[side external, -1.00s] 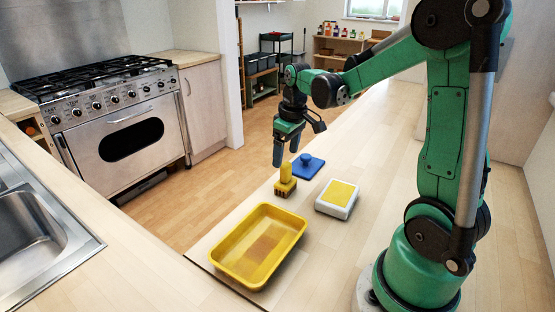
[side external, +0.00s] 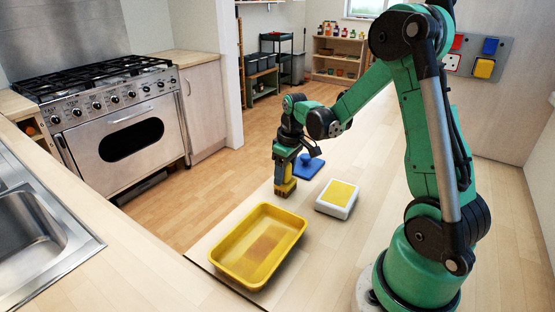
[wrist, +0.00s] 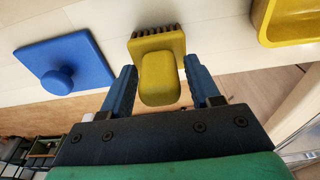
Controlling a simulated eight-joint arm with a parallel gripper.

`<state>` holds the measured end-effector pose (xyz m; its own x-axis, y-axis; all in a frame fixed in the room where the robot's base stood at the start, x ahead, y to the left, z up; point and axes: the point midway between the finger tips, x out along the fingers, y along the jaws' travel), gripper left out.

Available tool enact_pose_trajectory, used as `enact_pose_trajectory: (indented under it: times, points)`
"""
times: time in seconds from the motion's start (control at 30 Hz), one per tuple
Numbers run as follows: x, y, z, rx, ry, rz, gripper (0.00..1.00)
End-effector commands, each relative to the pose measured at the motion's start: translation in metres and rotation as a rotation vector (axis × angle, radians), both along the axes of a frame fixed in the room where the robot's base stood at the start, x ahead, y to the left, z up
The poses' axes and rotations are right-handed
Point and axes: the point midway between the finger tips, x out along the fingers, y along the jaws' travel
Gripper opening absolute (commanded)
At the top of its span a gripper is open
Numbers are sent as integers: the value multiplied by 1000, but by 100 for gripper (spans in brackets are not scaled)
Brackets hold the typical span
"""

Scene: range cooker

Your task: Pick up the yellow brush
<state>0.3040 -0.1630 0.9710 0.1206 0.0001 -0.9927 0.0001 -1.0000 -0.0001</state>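The yellow brush (side external: 285,188) stands upright on the wooden counter with its dark bristles down. In the wrist view the brush (wrist: 159,75) shows its handle toward the camera, between my two fingers. My gripper (side external: 285,173) is low over the brush, its fingers on either side of the handle. In the wrist view my gripper (wrist: 166,88) is open, with a gap between each fingertip and the handle.
A blue trowel-like block with a round knob (side external: 308,165) lies just behind the brush. A white box with a yellow top (side external: 337,198) is to the right. A yellow tray (side external: 232,275) sits in front. The counter edge is close on the left.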

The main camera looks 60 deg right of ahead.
Motion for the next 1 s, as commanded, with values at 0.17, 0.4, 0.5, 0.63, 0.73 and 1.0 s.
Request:
enact_pose_trajectory:
  times: [0.17, 0.4, 0.5, 0.63, 0.73, 1.0]
  points:
    - [0, 0, 0, 0, 0, 0, 2]
    - [0, 0, 0, 0, 0, 0, 0]
    - [0, 0, 2, 0, 0, 0, 0]
    - [0, 0, 8, 0, 0, 0, 0]
    - [0, 0, 20, 0, 0, 0, 0]
    - [0, 0, 87, 0, 0, 0, 0]
